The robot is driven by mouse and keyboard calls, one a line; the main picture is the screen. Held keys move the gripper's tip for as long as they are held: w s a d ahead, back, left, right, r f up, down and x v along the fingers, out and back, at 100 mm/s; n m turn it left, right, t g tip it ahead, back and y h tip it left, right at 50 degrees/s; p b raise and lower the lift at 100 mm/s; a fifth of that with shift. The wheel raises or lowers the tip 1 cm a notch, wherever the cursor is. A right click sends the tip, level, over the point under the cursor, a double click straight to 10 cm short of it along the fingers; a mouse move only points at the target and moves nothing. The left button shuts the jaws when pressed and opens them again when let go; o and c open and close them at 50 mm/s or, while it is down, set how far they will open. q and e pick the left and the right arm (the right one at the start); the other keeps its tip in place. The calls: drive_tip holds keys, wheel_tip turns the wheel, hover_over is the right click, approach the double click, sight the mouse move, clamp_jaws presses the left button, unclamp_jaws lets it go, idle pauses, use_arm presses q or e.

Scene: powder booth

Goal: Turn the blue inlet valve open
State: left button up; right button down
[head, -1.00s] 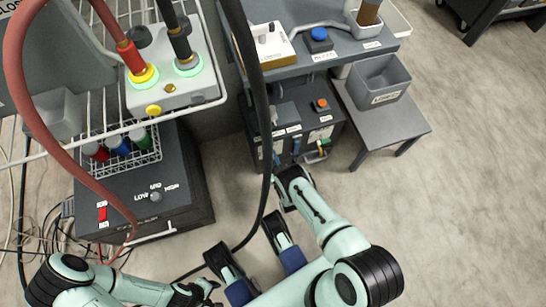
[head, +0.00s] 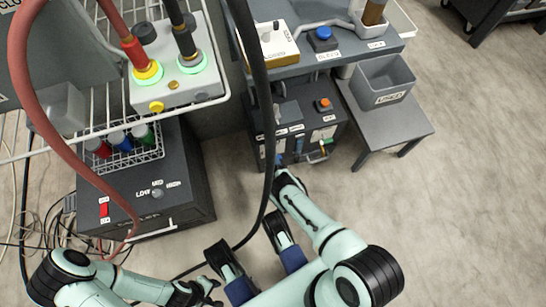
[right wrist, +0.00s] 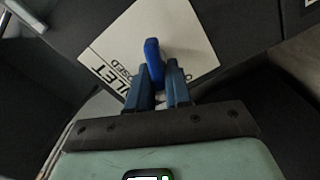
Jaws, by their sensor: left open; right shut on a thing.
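The blue inlet valve handle (right wrist: 152,62) stands up in front of a white label plate (right wrist: 130,45) in the right wrist view. The plate reads INLET, with part of CLOSED and a letter O showing. My right gripper (right wrist: 159,78) is shut on the handle, with a finger on each side. In the head view my right gripper (head: 284,174) is at the front of the dark cabinet (head: 302,115), and only a little blue shows beyond it. My left gripper (head: 206,291) is open and empty, low over the floor, away from the valve.
A grey side table (head: 405,130) with a grey bin (head: 383,80) stands further right. A black hose (head: 263,110) hangs left of the cabinet.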

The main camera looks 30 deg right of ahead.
drive_tip(key=n, duration=0.5)
drive_tip(key=shift+w+f, duration=0.1)
drive_tip(key=shift+f, duration=0.15)
idle(0.5)
drive_tip(key=c, duration=1.2)
unclamp_jaws()
drive_tip(key=shift+o, duration=0.2)
